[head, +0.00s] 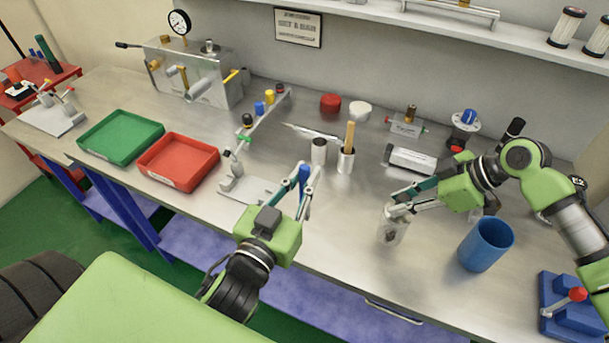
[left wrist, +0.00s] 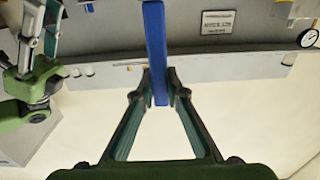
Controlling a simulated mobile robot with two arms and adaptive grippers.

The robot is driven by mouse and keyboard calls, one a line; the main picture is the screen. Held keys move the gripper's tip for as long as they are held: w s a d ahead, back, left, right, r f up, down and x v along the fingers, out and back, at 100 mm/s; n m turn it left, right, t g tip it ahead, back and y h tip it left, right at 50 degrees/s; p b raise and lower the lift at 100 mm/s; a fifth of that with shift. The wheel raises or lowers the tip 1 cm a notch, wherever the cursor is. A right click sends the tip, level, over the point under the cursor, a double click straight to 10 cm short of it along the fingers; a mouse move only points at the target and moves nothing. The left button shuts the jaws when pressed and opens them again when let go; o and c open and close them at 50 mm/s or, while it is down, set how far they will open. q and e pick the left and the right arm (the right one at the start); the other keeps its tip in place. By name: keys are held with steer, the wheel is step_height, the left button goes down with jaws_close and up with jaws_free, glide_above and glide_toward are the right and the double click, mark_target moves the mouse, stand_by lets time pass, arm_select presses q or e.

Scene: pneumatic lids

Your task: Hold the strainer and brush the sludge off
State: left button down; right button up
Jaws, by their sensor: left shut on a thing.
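A pale metal cylinder with a dark patch, which looks like the strainer (head: 392,231), is upright near the front of the bench. My right gripper (head: 398,209) comes in from the right and its fingers close on the upper part of it. My left gripper (head: 304,189) is shut on a blue handle (head: 304,176), which looks like the brush, above the bench left of the strainer. The blue handle (left wrist: 155,45) stands between the fingertips in the left wrist view; its bristles cannot be made out. My right gripper also shows there (left wrist: 44,28).
A blue bin (head: 486,244) stands right of the strainer. A cup with a wooden handle (head: 346,160) and a pale cylinder (head: 319,151) stand behind. Green (head: 120,137) and red (head: 178,161) trays lie left. A lever stand (head: 245,188) is beside my left gripper.

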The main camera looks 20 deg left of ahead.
stand_by(2.4)
arm_select(q)
steer(key=s+d+f+m+g+h, duration=0.1)
steer(key=s+d+f+m+h, duration=0.1)
steer(key=d+f+m+h, duration=0.3)
steer(key=s+d+f+m+h, duration=0.1)
steer(key=d+f+m+h, duration=0.15)
steer(key=d+m, duration=0.5)
steer(key=s+d+f+m+g+h, duration=0.1)
steer(key=s+d+f+m+h, duration=0.15)
steer(key=d+m+h, duration=0.35)
steer(key=s+d+f+m+g+h, duration=0.4)
steer(key=s+d+f+m, duration=0.1)
steer(key=s+d+m, duration=0.25)
steer(key=w, duration=0.6)
steer(key=shift+a+r+g, duration=0.2)
steer(key=shift+r+g, duration=0.05)
steer(key=shift+g, duration=0.05)
steer(key=shift+w, duration=0.6)
steer(key=shift+r, duration=0.15)
steer(key=shift+r, duration=0.45)
